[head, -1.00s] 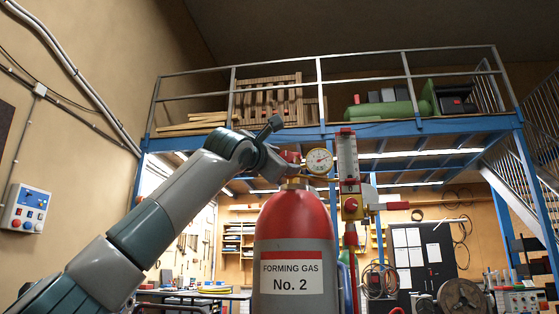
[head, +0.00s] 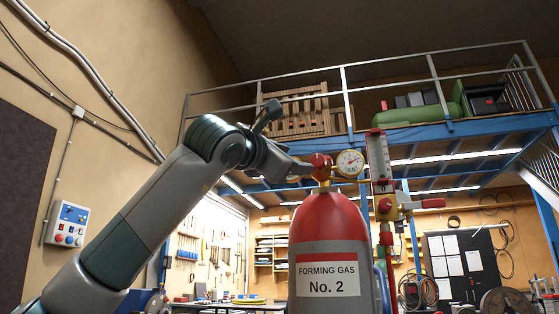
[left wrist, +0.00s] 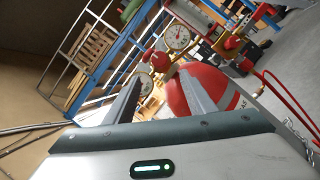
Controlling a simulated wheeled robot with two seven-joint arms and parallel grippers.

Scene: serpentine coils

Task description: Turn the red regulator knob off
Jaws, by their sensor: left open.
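The red regulator knob (head: 320,164) sits above the grey gas cylinder with a red top (head: 325,222), beside a round gauge (head: 350,163). My left gripper (head: 304,170) is just left of the knob in the head view, its fingers small and partly hard to make out. In the left wrist view my left gripper (left wrist: 163,76) is open, fingers apart with nothing held. The red knob (left wrist: 158,58) shows just beyond the gap between the fingertips; I cannot tell whether they touch it. A second gauge (left wrist: 146,85) lies partly behind the left finger. My right gripper is not in view.
A flowmeter (head: 379,160) with a red knob (head: 385,206) and red lever (head: 428,203) stands right of the gauge. A control box (head: 67,223) hangs on the left wall. A blue-framed mezzanine (head: 350,135) is behind.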

